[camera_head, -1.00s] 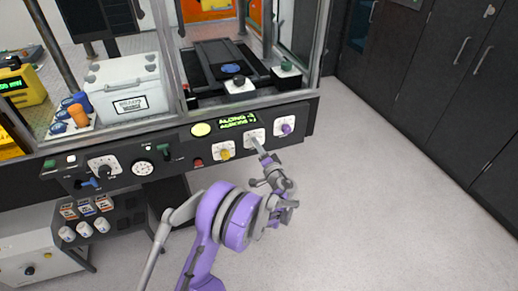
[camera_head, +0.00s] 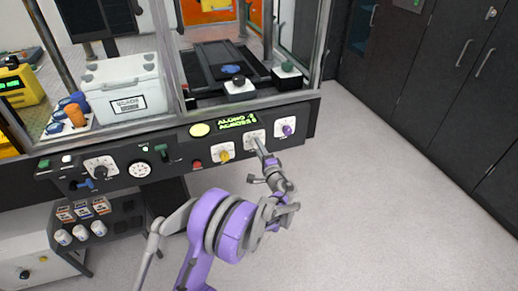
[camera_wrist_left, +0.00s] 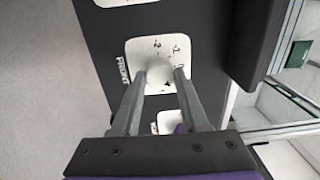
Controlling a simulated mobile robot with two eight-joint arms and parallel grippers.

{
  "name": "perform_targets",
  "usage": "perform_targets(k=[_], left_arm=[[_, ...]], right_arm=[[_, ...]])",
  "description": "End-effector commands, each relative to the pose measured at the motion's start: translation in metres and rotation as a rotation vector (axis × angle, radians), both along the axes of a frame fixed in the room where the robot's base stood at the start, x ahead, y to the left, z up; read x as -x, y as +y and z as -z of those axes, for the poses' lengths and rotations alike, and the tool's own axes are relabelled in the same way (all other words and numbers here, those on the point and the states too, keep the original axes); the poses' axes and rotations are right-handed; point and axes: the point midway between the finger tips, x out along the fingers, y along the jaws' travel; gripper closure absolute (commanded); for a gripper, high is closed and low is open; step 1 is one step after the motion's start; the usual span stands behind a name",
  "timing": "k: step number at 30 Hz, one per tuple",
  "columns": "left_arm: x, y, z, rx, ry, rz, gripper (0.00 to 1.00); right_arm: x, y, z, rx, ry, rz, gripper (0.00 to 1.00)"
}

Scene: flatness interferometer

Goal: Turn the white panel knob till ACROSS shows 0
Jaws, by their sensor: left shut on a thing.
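The white knob (camera_wrist_left: 159,74) sits on a white dial plate on the dark panel. In the left wrist view, my left gripper (camera_wrist_left: 161,80) has its two fingers on either side of the knob, shut on it. In the head view my left gripper (camera_head: 259,142) reaches the white plate (camera_head: 255,133) from below and hides most of the knob. The green-lit display (camera_head: 237,121) above has an ALONG line and an ACROSS line. The ACROSS figure looks like 6, but it is too blurred to be sure. My right gripper is not in view.
A yellow knob (camera_head: 224,156) is left of the white plate and a purple knob (camera_head: 287,130) is right of it, both close by. A red button (camera_head: 197,164) is farther left. Clear floor (camera_head: 350,210) lies in front, with dark cabinets to the right.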

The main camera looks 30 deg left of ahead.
Motion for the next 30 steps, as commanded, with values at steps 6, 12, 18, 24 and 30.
perform_targets(k=[6,12,18,24,30], left_arm=[[0.0,0.0,0.001,0.001,0.0,0.0,1.0],[0.0,0.0,0.0,0.001,-0.001,0.0,0.31],[0.0,0.0,0.0,0.001,-0.001,0.0,0.26],[0.003,-0.005,0.0,0.001,-0.001,0.001,0.26],[0.024,-0.031,0.001,0.001,-0.001,0.003,0.26]], right_arm=[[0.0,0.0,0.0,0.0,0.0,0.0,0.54],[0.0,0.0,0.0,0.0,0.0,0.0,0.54],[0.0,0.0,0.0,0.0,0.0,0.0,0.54],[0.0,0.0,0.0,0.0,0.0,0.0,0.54],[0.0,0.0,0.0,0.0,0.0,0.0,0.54]])
